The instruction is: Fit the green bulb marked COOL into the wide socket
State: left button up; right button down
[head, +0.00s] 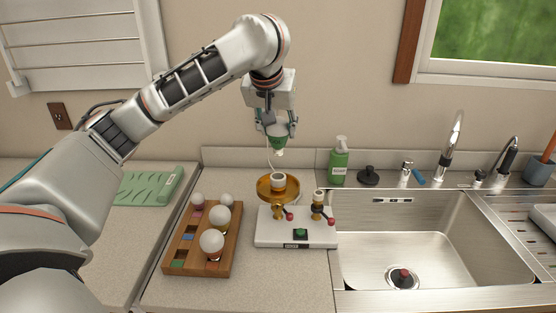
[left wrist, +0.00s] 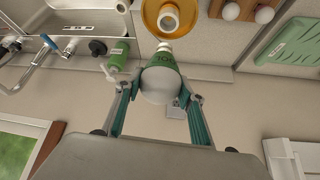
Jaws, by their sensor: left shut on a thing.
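My left gripper (head: 277,126) is shut on the green bulb (head: 278,143), held base down in the air above the white lamp stand (head: 268,239). In the left wrist view the bulb (left wrist: 160,84) sits between the gripper's two fingers (left wrist: 162,100), with part of its marking showing on the green band. The stand has two sockets. The left, wider-looking socket (head: 278,178) rises in a gold dish (head: 264,188) below the bulb and apart from it; it also shows in the left wrist view (left wrist: 168,19). The narrower socket (head: 319,196) is at right. My right gripper is out of view.
A wooden rack (head: 190,251) with several white-globed bulbs stands left of the stand. A green button (head: 300,234) is on the stand's front. A soap bottle (head: 339,160) and a sink (head: 400,235) lie to the right. The air around the held bulb looks clear.

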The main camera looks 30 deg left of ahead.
aim_at(277, 153)
pick_arm(q)
notch_tip(277, 153, down, 4)
jog(key=shift+r+b, duration=0.2)
jog(key=shift+b, duration=0.2)
jog(key=shift+f, duration=0.55)
notch_tip(277, 153, down, 3)
jog(key=shift+b, duration=0.8)
jog(key=shift+f, duration=0.45)
jog(key=shift+r, duration=0.1)
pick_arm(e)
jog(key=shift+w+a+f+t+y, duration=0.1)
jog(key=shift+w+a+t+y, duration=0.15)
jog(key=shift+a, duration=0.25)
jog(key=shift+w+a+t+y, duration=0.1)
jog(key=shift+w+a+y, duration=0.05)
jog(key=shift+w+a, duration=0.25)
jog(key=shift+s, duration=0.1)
pick_arm(q)
jog(key=o, duration=1.1)
